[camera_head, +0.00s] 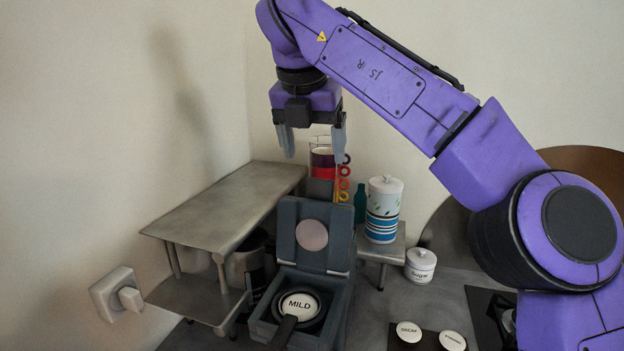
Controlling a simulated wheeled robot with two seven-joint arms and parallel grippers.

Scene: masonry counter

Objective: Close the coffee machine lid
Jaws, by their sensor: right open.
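The coffee machine (340,320) stands on the counter at the lower middle, its body dark grey-green. Its lid (287,252) stands raised and upright at the back of the body, with a pale round disc on its inner face. A holder with a dark handle and a white capsule marked MILD (299,305) sits in the open top. My right gripper (314,146) is open and empty, pointing down, above and behind the lid in the picture, apart from it. My left gripper is not in view.
A two-tier metal shelf (215,215) stands left of the machine, with a dark pot beneath. A striped canister (383,212), sugar jar (420,265) and teal bottle (360,203) are to the right. Capsules marked DECAF (409,331) and another lie at front right. A wall socket (116,294) is at left.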

